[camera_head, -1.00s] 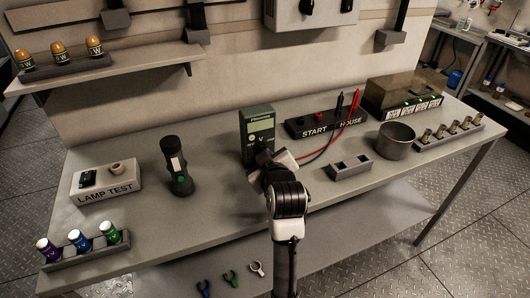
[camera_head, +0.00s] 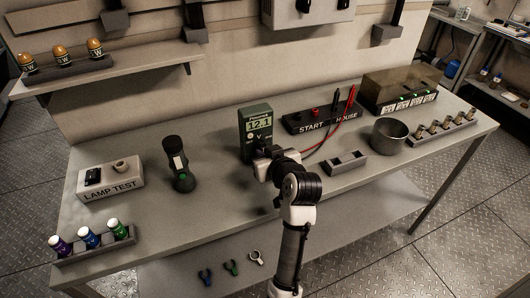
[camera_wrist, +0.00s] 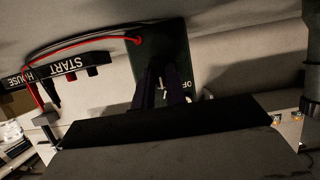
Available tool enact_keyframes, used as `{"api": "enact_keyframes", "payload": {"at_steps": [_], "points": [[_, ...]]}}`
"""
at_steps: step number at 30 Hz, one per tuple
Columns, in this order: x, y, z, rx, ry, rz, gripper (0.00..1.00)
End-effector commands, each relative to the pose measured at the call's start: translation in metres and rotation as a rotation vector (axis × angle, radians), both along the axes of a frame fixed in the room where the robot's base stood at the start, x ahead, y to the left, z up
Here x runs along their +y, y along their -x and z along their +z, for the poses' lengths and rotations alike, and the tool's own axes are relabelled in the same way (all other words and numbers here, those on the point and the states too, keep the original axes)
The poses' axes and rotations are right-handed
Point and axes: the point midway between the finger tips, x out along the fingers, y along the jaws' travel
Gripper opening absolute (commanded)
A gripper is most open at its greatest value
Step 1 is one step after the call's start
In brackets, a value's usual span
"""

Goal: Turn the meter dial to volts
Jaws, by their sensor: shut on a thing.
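The green meter (camera_head: 256,122) stands upright on the bench, and its screen reads 12.1. A "V" mark shows on its face below the screen. My gripper (camera_head: 262,154) is at the lower front of the meter and hides its dial in the head view. In the wrist view the meter (camera_wrist: 172,50) appears upside down, with "OF" lettering at its right side. The dark fingers of my gripper (camera_wrist: 162,75) reach up to the meter's face and are shut on the dial, which they hide. The pointer's direction cannot be seen.
Right of the meter are the START/HOUSE block (camera_head: 310,121) with red and black leads, a small grey holder (camera_head: 345,163) and a metal cup (camera_head: 389,136). A flashlight (camera_head: 178,165) and lamp test box (camera_head: 110,179) stand left. The bench front is mostly clear.

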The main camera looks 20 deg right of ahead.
Motion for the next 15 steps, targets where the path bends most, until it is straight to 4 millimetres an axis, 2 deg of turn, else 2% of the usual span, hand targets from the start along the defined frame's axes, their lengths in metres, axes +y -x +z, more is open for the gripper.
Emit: {"api": "enact_keyframes", "payload": {"at_steps": [8,9,13,15], "points": [[-0.0003,0.0000,0.0001,-0.001,0.000,-0.001,0.00],[-0.0003,0.0000,0.0001,0.000,0.000,-0.001,0.18],[-0.0002,0.0000,0.0001,0.000,0.000,-0.001,0.35],[-0.0002,0.0000,0.0000,0.000,0.001,-0.001,0.35]]}}
